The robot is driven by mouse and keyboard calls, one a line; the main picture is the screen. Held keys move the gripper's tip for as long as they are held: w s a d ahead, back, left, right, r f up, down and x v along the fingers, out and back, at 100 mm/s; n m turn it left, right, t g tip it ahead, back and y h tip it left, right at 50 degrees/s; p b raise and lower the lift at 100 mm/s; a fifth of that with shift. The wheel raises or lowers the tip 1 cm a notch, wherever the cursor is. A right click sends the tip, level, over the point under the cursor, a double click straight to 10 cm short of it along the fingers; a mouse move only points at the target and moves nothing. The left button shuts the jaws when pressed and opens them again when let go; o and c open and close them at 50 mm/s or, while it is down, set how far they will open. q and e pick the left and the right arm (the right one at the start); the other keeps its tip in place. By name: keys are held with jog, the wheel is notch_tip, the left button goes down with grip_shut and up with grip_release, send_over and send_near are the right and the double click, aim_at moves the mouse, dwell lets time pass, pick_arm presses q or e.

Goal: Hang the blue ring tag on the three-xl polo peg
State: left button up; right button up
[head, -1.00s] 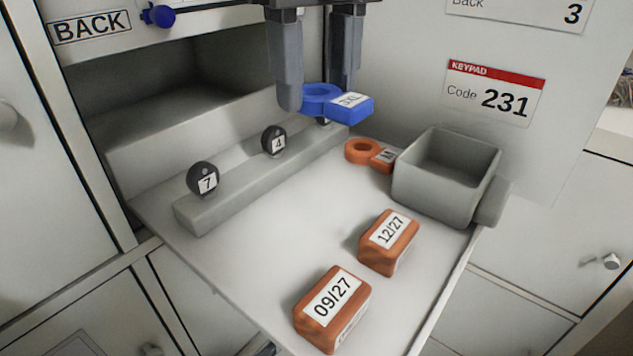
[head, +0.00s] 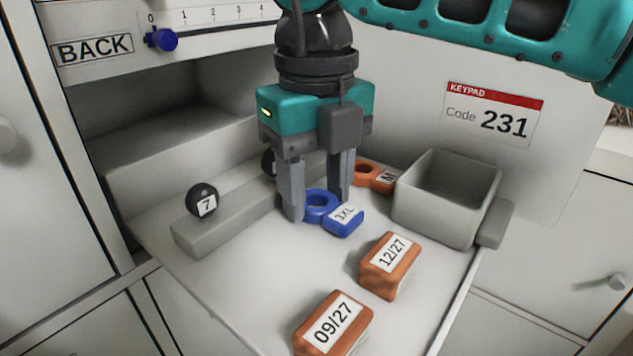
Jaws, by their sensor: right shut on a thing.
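The blue ring tag (head: 342,220), with a white 3XL label on its tab, is between the fingers of my right gripper (head: 318,205). The gripper is shut on it, pointing down, with the tab towards the front right. The tag is low over the white shelf; I cannot tell whether it touches it. A grey rail (head: 225,222) behind and to the left carries round black pegs. The peg marked 7 (head: 202,201) is clear, and another peg (head: 268,162) is mostly hidden by my gripper. The rail's right end is hidden too. My left gripper is out of view.
An orange ring tag marked M (head: 383,180) lies behind the blue tag, beside a grey open bin (head: 440,215). Orange blocks marked 12/27 (head: 390,265) and 09/27 (head: 333,325) stand in front. The shelf's left front is clear.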

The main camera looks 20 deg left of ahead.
jog(key=shift+f, duration=0.2)
jog(key=o, duration=0.6)
jog(key=shift+c, duration=0.2)
jog(key=o, duration=0.5)
jog(key=shift+c, duration=0.2)
notch_tip(320, 180, up, 13)
jog(key=p, duration=0.1)
